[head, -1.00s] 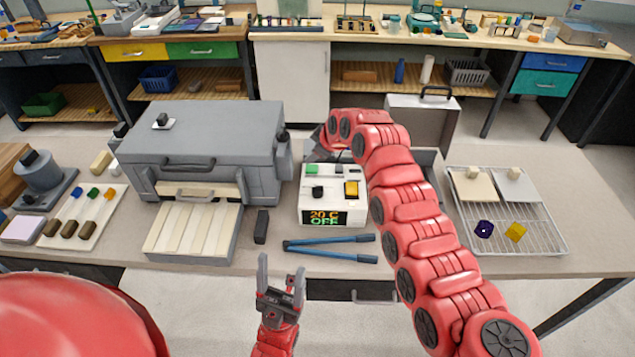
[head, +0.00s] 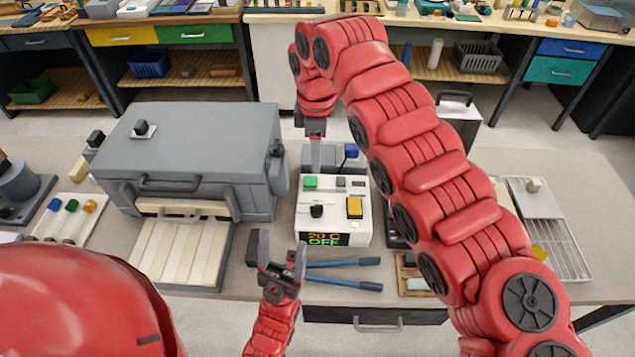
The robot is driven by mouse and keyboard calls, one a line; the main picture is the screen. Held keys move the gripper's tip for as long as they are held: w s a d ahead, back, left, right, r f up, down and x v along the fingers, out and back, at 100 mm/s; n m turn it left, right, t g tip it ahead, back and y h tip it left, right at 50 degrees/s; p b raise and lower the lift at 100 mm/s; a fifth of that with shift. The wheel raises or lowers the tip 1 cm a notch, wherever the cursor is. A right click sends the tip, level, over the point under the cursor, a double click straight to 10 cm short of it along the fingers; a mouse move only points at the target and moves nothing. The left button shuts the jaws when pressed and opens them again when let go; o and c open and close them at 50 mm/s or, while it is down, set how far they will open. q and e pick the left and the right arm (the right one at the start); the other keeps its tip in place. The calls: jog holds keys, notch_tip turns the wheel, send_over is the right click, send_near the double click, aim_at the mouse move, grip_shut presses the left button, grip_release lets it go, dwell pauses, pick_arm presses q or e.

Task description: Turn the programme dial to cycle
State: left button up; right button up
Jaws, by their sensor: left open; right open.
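The white control box (head: 353,225) stands on the bench with a display (head: 326,239) reading "20 C OFF". A black dial (head: 316,211) is on its sloped top, near a green button (head: 310,182) and a yellow switch (head: 355,207). I cannot read any marks around the dial. My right gripper (head: 316,165) points down at the back edge of the box, behind the green button. It is open and empty, seen edge-on, apart from the dial. My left gripper (head: 283,250) is open and empty in front of the box, fingers up.
A grey lidded furnace (head: 205,130) stands left of the box, with a pale slatted tray (head: 185,250) before it. Blue-handled tongs (head: 345,284) lie in front of the box. A wire rack (head: 575,262) is at right, partly hidden by my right arm.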

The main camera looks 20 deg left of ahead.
jog(key=p, duration=0.3)
send_over(317, 206)
notch_tip(317, 206, down, 5)
notch_tip(317, 206, down, 11)
jog(key=p, duration=0.3)
jog(key=shift+a+r, duration=0.15)
jog(key=shift+r, duration=0.05)
jog(key=shift+f, duration=0.7)
grip_shut()
